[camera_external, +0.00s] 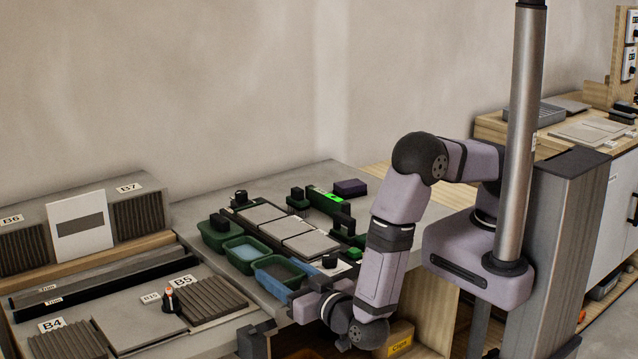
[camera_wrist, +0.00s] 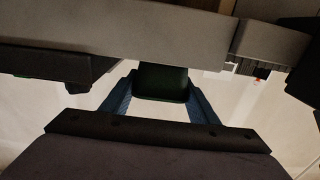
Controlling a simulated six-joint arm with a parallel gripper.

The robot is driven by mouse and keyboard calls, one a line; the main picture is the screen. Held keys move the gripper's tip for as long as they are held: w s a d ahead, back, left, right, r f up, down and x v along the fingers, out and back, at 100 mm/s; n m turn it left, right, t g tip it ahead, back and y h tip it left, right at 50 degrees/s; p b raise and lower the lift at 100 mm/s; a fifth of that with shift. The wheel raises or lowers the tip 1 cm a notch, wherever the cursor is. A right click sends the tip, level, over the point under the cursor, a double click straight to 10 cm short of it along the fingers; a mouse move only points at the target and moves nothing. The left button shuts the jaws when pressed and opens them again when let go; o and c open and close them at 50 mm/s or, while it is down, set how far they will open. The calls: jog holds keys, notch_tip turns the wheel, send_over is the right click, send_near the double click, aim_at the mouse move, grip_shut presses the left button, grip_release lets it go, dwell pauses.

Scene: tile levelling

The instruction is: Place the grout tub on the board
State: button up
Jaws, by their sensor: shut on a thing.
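Three green tubs stand in a row along the front edge of the bench. The nearest one, with dark grey contents, appears to be the grout tub (camera_external: 278,271). My gripper (camera_external: 297,289) reaches it from the front right, low at the bench edge. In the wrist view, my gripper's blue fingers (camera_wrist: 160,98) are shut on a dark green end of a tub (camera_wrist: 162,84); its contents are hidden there. The board (camera_external: 333,262) is dark, carries several grey tiles and lies just behind the tubs. I cannot tell whether the held tub touches the bench.
A tub with pale blue contents (camera_external: 244,254) sits close beside the held one, and another green tub (camera_external: 217,233) beyond it. A green level (camera_external: 325,199) and a dark purple block (camera_external: 350,188) lie behind the tiles. Grooved panels (camera_external: 203,298) fill the left.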

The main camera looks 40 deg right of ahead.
aim_at(295, 276)
jog(key=o, duration=0.8)
jog(key=shift+f, duration=0.15)
jog(key=o, duration=0.4)
jog(key=shift+o, duration=0.2)
jog(key=shift+s+b, duration=0.3)
jog(key=shift+s, duration=0.25)
jog(key=s, duration=0.1)
jog(key=s+b, duration=0.1)
jog(key=s, duration=0.1)
jog(key=s+b, duration=0.1)
jog(key=shift+s+d, duration=0.25)
jog(key=shift+s, duration=0.05)
jog(key=shift+o, duration=0.2)
jog(key=shift+s+b, duration=0.4)
jog(key=shift+s, duration=0.45)
